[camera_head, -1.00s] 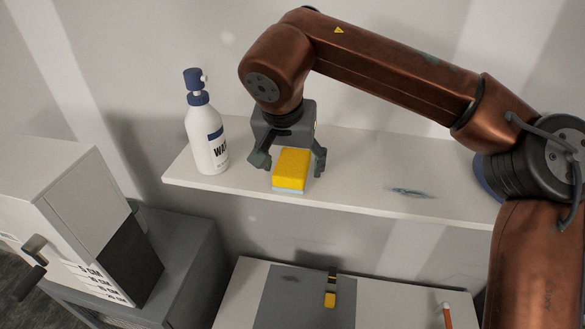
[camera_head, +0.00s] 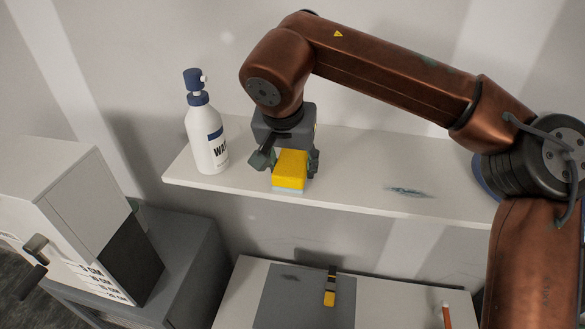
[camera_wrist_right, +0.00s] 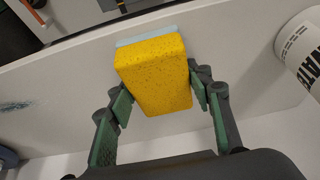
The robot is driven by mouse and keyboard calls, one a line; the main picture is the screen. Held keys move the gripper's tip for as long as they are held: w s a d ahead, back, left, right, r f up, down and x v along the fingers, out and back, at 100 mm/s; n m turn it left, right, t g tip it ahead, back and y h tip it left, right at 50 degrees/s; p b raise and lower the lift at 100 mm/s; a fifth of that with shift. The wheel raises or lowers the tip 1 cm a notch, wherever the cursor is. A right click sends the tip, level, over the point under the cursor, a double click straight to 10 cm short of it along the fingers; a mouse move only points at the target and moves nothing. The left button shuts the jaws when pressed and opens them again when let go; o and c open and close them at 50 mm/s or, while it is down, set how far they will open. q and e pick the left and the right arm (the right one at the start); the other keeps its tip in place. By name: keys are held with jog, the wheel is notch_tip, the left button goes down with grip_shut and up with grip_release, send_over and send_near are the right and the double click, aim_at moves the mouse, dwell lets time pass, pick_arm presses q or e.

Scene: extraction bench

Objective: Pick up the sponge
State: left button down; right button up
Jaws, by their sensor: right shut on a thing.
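The yellow sponge (camera_head: 291,168) with a pale blue layer underneath is at the front edge of the white shelf (camera_head: 350,190). My right gripper (camera_head: 289,164) is closed around its two sides. In the right wrist view, the sponge (camera_wrist_right: 155,75) sits between the green-padded fingers (camera_wrist_right: 160,90). Whether it rests on the shelf or is slightly raised I cannot tell. My left gripper is not in view.
A white spray bottle (camera_head: 207,135) with a dark blue top stands on the shelf left of the gripper. A blue-grey smear (camera_head: 409,192) marks the shelf at right. Below are a grey mat (camera_head: 290,305), a white-and-black machine (camera_head: 90,220) and an orange-and-white stick (camera_head: 446,316).

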aim_at(292, 159)
jog(key=c, duration=0.3)
jog(key=shift+r, duration=0.1)
jog(key=shift+w+r+b, duration=0.1)
jog(key=shift+r+b, duration=0.25)
jog(key=shift+r, duration=0.05)
jog(key=v, duration=0.3)
jog(key=shift+w+r, duration=0.25)
jog(key=s+r, duration=0.1)
jog(key=r, duration=0.1)
jog(key=s+r+b, duration=0.1)
jog(key=s+r, duration=0.1)
jog(key=shift+s+d+b, duration=0.1)
jog(key=shift+s+b, duration=0.1)
jog(key=shift+b, duration=0.1)
jog(key=s+r, duration=0.1)
jog(key=s, duration=0.2)
jog(key=s+r, duration=0.2)
jog(key=s, duration=0.1)
jog(key=s+r, duration=0.2)
jog(key=s, duration=0.2)
jog(key=shift+d+r+b, duration=0.1)
jog(key=shift+d+b, duration=0.15)
jog(key=shift+b, duration=0.15)
